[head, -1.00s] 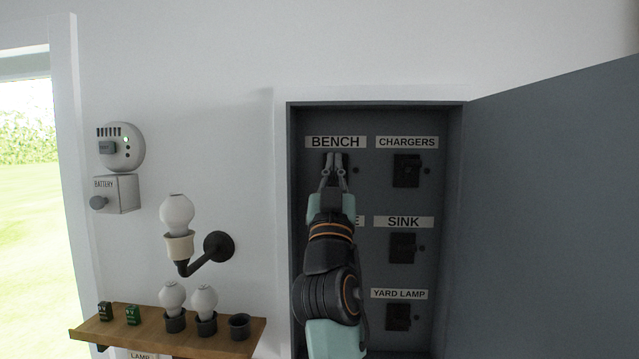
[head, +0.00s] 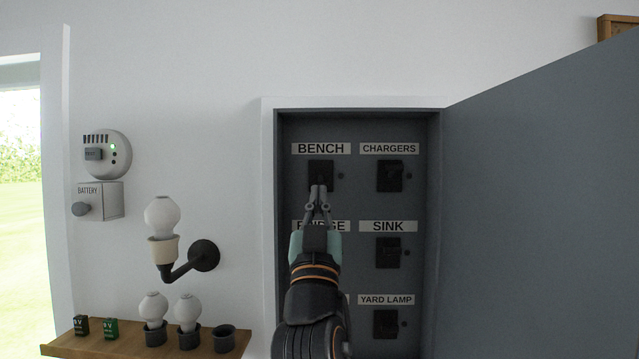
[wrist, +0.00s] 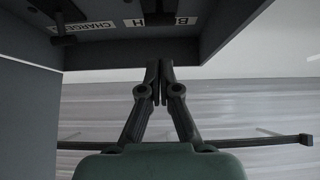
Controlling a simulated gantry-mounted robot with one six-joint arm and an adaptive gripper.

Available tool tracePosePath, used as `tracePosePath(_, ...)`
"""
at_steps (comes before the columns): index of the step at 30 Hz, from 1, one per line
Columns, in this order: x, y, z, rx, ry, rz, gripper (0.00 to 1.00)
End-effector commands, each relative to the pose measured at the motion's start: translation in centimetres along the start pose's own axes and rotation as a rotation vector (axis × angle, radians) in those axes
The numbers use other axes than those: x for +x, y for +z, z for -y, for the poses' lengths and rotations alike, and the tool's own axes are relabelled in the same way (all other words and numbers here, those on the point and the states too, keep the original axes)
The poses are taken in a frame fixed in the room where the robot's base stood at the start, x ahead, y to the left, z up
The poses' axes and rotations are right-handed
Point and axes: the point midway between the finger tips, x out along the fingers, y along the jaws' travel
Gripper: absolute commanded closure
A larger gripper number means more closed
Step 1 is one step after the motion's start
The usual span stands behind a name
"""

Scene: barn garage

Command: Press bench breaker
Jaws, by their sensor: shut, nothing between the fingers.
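The bench breaker (head: 321,169) is a dark switch under the BENCH label (head: 320,149), at the upper left inside the grey breaker box (head: 359,108). My gripper (head: 319,188) is shut and empty. In the head view its fingertips overlap the lower part of this breaker; whether they touch it cannot be told. In the wrist view the shut fingertips (wrist: 160,66) point at the box, and part of the BENCH label (wrist: 184,21) shows upside down beyond them. The FRIDGE label (head: 301,226) is partly hidden behind my gripper, and the breaker under it is hidden.
The chargers breaker (head: 390,176), sink breaker (head: 388,253) and yard lamp breaker (head: 386,324) form the right column. The open box door (head: 540,210) stands on the right. A lamp bulb (head: 162,217) and a shelf (head: 235,342) with bulbs and batteries are on the left.

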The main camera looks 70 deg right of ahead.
Motion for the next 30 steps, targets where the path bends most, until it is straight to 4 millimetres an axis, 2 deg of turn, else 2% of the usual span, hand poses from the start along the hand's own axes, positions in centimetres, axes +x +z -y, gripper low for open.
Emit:
tracePosePath(1, -1.2, 1.0, 0.1, -0.001, -0.001, 0.001, 1.00)
tracePosePath(3, -2.2, 1.7, 0.1, 0.000, -0.001, 0.000, 1.00)
tracePosePath(9, -3.7, 2.6, 0.0, 0.000, 0.000, -0.001, 1.00)
tracePosePath(30, -3.8, 2.6, 0.0, 0.000, 0.000, -0.001, 1.00)
